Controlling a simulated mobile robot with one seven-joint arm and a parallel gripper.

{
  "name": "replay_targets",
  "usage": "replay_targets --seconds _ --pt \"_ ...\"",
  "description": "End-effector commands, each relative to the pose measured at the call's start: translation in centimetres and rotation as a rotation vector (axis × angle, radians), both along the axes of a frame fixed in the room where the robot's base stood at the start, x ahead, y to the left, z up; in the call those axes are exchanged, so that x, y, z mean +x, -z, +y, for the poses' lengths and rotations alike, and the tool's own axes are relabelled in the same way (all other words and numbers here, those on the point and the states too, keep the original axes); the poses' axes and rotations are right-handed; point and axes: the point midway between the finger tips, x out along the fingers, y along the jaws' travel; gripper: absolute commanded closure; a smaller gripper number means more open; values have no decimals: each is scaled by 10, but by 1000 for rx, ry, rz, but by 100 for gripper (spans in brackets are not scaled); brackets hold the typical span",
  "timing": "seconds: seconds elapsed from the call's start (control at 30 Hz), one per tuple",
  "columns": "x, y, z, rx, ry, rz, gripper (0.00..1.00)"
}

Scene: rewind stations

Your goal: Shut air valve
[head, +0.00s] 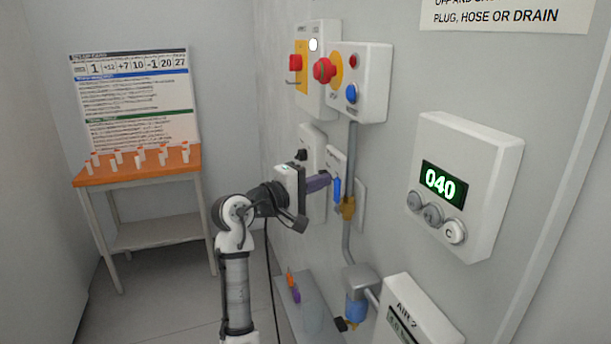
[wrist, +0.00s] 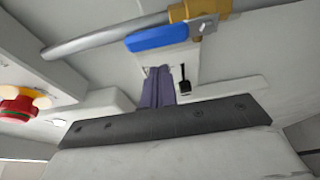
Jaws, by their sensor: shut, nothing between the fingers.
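The air valve has a blue lever handle (head: 337,190) and a brass body (head: 348,208) on a grey pipe on the right wall. The lever hangs upright, roughly in line with the pipe. In the wrist view the blue handle (wrist: 157,38) lies beside the pipe, with the brass body (wrist: 196,10) at its right end. My gripper (head: 328,180) is shut and empty, its purple-grey fingers pointing at the wall just left of the lever. In the wrist view the fingers (wrist: 158,75) end just below the handle; I cannot tell whether they touch it.
Above the valve is a box with a red knob (head: 323,70) and a blue button (head: 351,93). A display box reading 040 (head: 443,184) is to the right. Below is a blue-bowled air unit (head: 356,308). An orange-topped table (head: 125,176) stands at the back left.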

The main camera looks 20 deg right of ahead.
Motion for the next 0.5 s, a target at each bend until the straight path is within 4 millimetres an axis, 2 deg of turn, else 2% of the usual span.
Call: replay_targets --seconds 0.2,0.5 --pt "-19 0 -1 1 1 0 100" --pt "-22 0 -1 1 1 0 100"
